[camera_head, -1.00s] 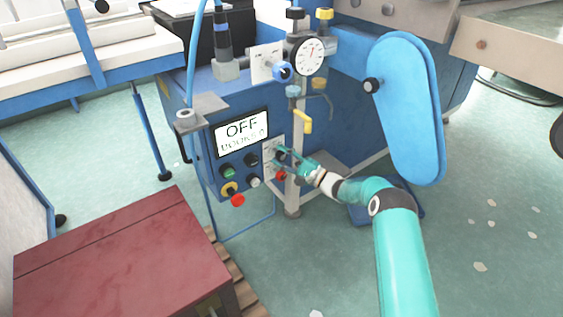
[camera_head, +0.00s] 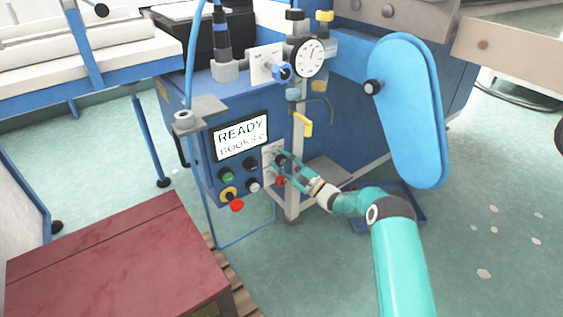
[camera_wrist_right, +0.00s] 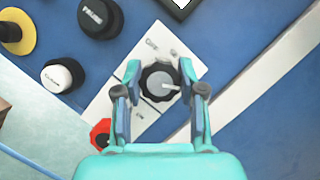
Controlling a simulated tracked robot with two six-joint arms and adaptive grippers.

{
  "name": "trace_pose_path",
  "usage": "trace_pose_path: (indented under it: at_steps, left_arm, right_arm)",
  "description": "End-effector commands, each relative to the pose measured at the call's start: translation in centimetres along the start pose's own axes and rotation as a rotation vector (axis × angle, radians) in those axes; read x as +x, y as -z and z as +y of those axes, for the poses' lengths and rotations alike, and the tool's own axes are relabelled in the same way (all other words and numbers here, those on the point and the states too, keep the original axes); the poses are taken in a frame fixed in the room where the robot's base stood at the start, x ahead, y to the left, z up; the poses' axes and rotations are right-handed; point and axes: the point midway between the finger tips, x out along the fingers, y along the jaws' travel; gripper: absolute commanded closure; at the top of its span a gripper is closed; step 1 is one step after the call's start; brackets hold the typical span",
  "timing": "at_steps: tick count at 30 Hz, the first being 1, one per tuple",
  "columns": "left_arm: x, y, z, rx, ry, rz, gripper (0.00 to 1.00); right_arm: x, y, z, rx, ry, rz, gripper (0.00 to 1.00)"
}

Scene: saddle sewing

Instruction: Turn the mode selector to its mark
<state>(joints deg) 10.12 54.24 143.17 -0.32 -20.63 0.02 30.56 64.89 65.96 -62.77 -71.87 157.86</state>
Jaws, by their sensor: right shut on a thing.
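The mode selector is a black ribbed knob with a grey face and white pointer line (camera_wrist_right: 159,83), on a white label plate (camera_wrist_right: 112,107). In the right wrist view my right gripper (camera_wrist_right: 160,82) has its two fingers on either side of the knob, shut on it. The pointer line points to the right in that view. In the head view the gripper (camera_head: 279,163) is at the panel's right side and partly covers the selector. The display (camera_head: 240,136) reads READY, with a smaller line below. My left gripper is not in view.
Near the selector are a red knob (camera_wrist_right: 101,133), a white button (camera_wrist_right: 63,76), a black button (camera_wrist_right: 100,17) and a yellow-ringed one (camera_wrist_right: 15,32). A pressure gauge (camera_head: 309,57) and a yellow-handled valve (camera_head: 302,124) stand above. A red-topped box (camera_head: 110,260) is at lower left.

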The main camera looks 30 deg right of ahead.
Motion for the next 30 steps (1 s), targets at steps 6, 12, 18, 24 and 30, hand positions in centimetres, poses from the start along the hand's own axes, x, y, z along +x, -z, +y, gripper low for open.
trace_pose_path:
  at_steps: [6, 12, 18, 24, 30]
  left_arm:
    - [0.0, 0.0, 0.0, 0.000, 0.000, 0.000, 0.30]
    - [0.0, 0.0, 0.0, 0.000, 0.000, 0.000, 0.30]
    - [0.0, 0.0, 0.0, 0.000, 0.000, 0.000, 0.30]
    - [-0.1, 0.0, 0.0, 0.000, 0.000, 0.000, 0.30]
    - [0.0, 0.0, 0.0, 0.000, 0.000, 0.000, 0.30]
  right_arm:
    - [-0.4, 0.6, 0.2, 0.005, -0.001, 0.014, 0.45]
    - [-0.2, 0.3, 0.1, 0.002, -0.001, 0.007, 0.34]
    - [-0.2, 0.2, 0.1, 0.001, -0.001, 0.004, 0.34]
    - [-1.9, 0.2, 0.0, 0.002, -0.001, 0.006, 0.34]
    - [-5.8, 0.3, 0.1, 0.003, -0.001, 0.008, 0.34]
